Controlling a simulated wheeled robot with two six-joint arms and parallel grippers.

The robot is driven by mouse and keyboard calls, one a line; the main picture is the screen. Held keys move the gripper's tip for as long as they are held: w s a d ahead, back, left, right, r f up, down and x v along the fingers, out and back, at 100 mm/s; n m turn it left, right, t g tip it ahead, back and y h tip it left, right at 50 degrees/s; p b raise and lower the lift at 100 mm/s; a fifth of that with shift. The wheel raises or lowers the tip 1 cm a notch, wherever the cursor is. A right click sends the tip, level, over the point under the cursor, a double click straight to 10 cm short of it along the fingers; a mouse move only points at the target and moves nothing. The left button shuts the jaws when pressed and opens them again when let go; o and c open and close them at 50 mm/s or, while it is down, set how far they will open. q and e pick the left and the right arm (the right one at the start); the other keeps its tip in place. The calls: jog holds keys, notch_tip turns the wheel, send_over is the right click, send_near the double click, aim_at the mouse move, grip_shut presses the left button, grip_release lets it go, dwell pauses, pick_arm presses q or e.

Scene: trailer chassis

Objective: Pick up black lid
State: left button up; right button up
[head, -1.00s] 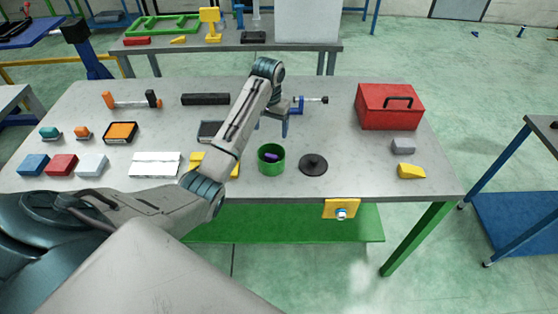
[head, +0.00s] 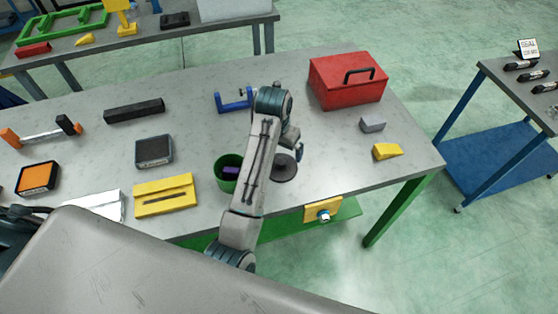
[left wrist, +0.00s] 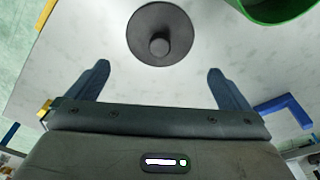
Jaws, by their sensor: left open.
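The black lid (head: 284,170) is a round dark disc lying flat on the grey table, just right of the green cup. In the left wrist view the lid (left wrist: 160,34), with a round knob at its middle, lies ahead of and between the fingers, apart from them. My left gripper (left wrist: 158,82) is open and empty. In the head view the left gripper (head: 297,152) is above the table by the lid, partly hidden by its own arm. The arm covers part of the lid. The right gripper is not in view.
The green cup (head: 226,172) with a purple thing inside stands close left of the lid. A blue bracket (head: 235,104) lies behind. A red toolbox (head: 335,88), a grey block (head: 372,124) and a yellow wedge (head: 387,151) are to the right.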

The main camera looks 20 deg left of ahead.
aim_at(281, 161)
pick_arm(q)
notch_tip(281, 161, down, 2)
jog(key=shift+d+f, duration=0.1)
jog(key=shift+d, duration=0.05)
jog(key=shift+w+f+p, duration=0.15)
jog(key=shift+f+p, duration=0.15)
jog(key=shift+f, duration=0.05)
notch_tip(281, 161, down, 4)
jog(key=shift+w+p, duration=0.15)
jog(key=shift+p, duration=1.1)
jog(key=shift+f, duration=0.65)
jog(key=shift+w+f, duration=0.1)
jog(key=shift+w, duration=0.05)
jog(key=c, duration=0.6)
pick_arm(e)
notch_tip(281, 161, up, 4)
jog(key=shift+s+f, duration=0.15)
